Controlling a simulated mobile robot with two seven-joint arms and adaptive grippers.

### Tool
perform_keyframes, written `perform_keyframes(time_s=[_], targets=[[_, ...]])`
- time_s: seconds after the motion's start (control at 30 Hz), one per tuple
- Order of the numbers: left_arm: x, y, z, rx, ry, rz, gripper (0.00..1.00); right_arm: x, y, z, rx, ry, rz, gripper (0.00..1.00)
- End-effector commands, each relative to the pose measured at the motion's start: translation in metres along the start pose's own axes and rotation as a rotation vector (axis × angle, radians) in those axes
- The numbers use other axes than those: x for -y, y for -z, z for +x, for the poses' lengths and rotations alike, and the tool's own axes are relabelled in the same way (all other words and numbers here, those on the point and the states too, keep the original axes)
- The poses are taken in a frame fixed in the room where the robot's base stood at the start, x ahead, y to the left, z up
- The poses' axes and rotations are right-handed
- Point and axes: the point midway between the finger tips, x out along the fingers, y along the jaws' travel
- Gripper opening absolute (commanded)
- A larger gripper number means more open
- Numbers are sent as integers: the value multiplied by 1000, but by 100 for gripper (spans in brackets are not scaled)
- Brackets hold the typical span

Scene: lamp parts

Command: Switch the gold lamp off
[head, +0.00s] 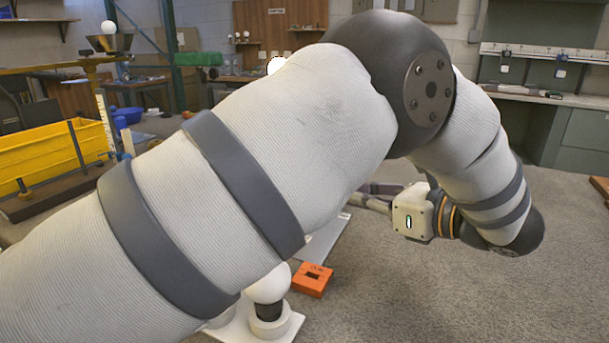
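No gold lamp shows clearly. A bright white bulb (276,65) pokes up from behind my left arm; whatever carries it is hidden. A white bulb (268,284) in a dark socket on a pale round base stands on a white board (285,331), partly covered by the arm. My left arm comes in from the left, fills the middle and bends down at the right. My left gripper (368,196) points left, and its fingertips are hidden behind the arm. I cannot tell whether it is open, shut or touching anything. My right gripper is not in view.
An orange block (312,281) lies on the surface near a grey plate (322,238). A yellow bin (50,160) and a brass-coloured bar with a bulb (108,27) above it stand at the left. Benches line the back wall.

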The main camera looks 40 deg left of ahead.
Motion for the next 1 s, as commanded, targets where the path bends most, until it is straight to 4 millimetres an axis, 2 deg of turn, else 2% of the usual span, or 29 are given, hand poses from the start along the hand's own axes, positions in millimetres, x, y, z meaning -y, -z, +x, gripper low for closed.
perform_keyframes(time_s=[0.27, 0.37, 0.47, 0.8, 1.0], targets=[[0, 0, 0, 0, 0, 0, 0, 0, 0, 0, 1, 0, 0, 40], [0, -1, 6, 0, -1, 0, 0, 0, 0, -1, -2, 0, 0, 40], [-1, -2, 21, 0, -3, 0, 0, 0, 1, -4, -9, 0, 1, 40], [-1, -2, 96, 0, -3, -2, 0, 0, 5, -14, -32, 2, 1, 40], [-1, -2, 128, 0, -1, -2, 0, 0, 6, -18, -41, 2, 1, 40]])
